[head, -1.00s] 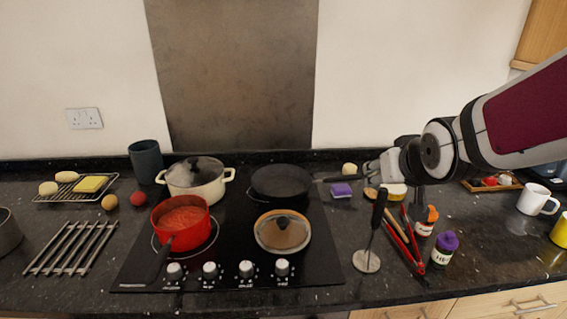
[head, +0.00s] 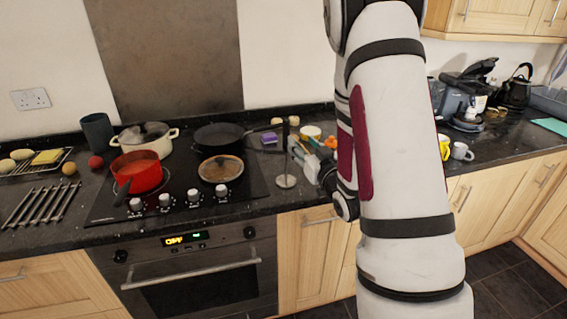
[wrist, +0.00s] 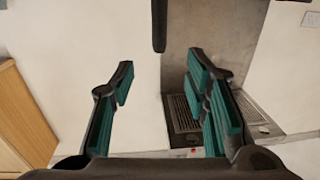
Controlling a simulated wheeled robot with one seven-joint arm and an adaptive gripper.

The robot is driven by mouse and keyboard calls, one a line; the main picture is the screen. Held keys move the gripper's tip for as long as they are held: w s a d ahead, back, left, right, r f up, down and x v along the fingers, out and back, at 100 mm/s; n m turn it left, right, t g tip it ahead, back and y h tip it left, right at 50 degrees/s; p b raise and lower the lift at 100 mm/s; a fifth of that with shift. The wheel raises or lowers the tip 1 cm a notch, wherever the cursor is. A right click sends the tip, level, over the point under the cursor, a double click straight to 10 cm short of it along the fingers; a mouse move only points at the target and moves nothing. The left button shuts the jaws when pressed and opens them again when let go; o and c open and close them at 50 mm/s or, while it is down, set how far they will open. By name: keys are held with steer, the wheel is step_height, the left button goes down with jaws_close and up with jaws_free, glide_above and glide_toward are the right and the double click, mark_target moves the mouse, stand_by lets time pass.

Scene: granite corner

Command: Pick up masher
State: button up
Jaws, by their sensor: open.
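The masher (head: 286,181) stands upright on the dark counter right of the hob, its round metal base down and its dark handle up. My gripper (head: 300,155) is beside its upper part, to its right in the head view. In the wrist view my gripper (wrist: 162,75) is open, with nothing between its teal-padded fingers. A dark rod end, seemingly the masher's handle (wrist: 159,25), enters from the top edge there, roughly in line with the gap. I cannot tell how far ahead it is. My arm hides part of the counter.
A black frying pan (head: 219,135), a lidded pan (head: 220,169), a red pot (head: 138,172) and a cream pot (head: 146,136) stand on the hob to the left. A purple sponge (head: 269,138) lies behind the masher. Mugs (head: 461,151) stand farther right.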

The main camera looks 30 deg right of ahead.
mark_target(288, 128)
steer(key=w, duration=0.2)
steer(key=w+d, duration=0.1)
steer(key=w, duration=0.5)
steer(key=shift+d, duration=0.2)
steer(key=shift+w+d+f+p, duration=0.1)
steer(key=shift+w+d+p, duration=0.1)
steer(key=shift+w, duration=0.65)
steer(key=shift+w+d+f+p, duration=0.1)
steer(key=shift+w+d+p, duration=0.1)
steer(key=shift+w, duration=0.7)
steer(key=shift+w+d+p, duration=0.1)
steer(key=shift+w+d, duration=0.1)
steer(key=shift+w, duration=0.65)
jaws_close()
